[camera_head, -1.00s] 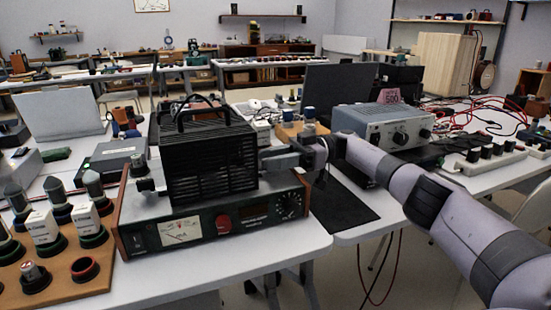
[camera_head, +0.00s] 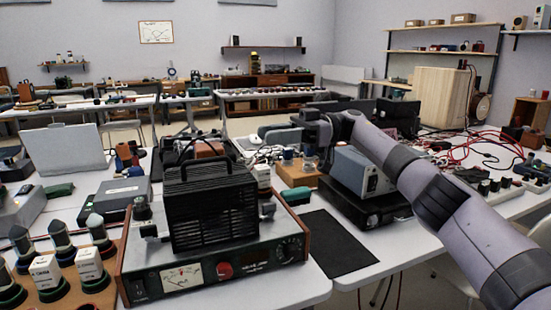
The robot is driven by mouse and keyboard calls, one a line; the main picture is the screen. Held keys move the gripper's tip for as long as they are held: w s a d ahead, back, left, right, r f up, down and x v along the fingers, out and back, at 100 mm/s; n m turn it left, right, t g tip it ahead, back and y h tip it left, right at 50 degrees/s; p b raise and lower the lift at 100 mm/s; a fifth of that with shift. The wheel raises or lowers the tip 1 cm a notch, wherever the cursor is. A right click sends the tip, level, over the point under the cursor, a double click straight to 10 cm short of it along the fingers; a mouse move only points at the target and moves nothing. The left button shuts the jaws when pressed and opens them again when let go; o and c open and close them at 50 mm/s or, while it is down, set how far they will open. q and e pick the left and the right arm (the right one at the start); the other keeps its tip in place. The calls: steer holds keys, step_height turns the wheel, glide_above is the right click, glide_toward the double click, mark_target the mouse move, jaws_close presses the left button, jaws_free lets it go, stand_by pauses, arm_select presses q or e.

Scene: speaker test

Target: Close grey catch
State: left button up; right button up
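A black slatted box (camera_head: 213,212) with a carry handle stands on a wood-sided test unit (camera_head: 225,272) with a meter and a red knob. A small grey catch part (camera_head: 267,209) shows low at the box's right side. Another small grey part (camera_head: 150,231) shows at its left side. Whether either catch is open or closed cannot be told. My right gripper (camera_head: 268,134) is above and behind the box's right side, apart from it, pointing left. Its finger gap cannot be made out, and nothing shows held in it. My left gripper is not in view.
A wooden board with knobs and white blocks (camera_head: 75,297) is at the front left. A black mat (camera_head: 325,243) lies right of the unit. A grey instrument (camera_head: 360,172) stands under my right forearm. Red cables (camera_head: 455,150) lie at the back right.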

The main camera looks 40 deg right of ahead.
steer(key=shift+r+p, duration=0.35)
steer(key=shift+r, duration=1.65)
